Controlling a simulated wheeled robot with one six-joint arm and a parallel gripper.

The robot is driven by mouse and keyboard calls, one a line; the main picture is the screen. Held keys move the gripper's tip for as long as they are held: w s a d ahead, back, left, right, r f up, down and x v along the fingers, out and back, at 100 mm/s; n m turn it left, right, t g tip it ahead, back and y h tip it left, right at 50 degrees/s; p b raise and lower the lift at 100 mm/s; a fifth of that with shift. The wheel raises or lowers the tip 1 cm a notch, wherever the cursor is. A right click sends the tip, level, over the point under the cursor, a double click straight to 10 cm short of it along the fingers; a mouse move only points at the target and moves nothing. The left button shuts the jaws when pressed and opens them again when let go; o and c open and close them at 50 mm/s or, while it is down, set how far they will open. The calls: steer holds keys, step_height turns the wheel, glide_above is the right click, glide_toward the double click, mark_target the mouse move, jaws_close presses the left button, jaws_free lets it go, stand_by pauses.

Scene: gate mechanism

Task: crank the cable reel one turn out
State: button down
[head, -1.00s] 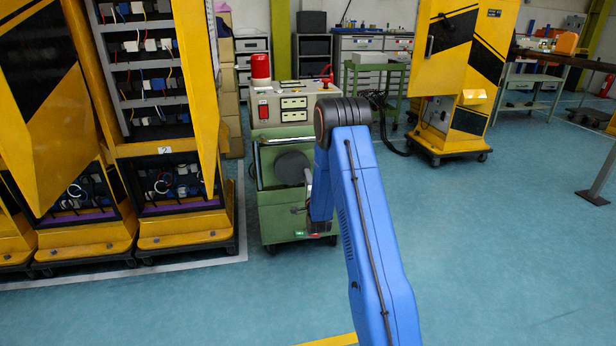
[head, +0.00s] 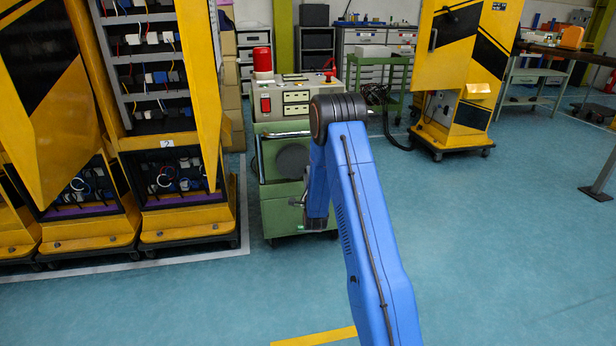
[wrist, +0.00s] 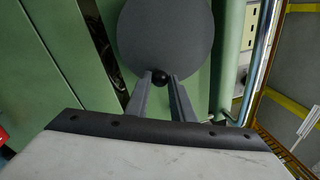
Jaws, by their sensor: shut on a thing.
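The cable reel (head: 292,161) shows in the head view as a dark grey disc on the front of a green cabinet (head: 276,208), partly hidden by my blue arm. In the wrist view the reel (wrist: 165,35) is a large grey disc at the top. A small black crank knob (wrist: 159,77) sits at the disc's lower edge. My gripper (wrist: 160,80) is shut on the knob, with a finger on each side of it. In the head view my gripper is mostly hidden behind my arm.
A control box with a red lamp (head: 262,63) stands on top of the green cabinet. Yellow open cabinets (head: 185,226) stand close on the left. A yellow-black machine (head: 462,75) stands at the back right.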

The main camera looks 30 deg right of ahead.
steer(key=c, duration=1.5)
jaws_free()
steer(key=shift+c, duration=0.2)
steer(key=shift+s, duration=0.1)
steer(key=v, duration=1.7)
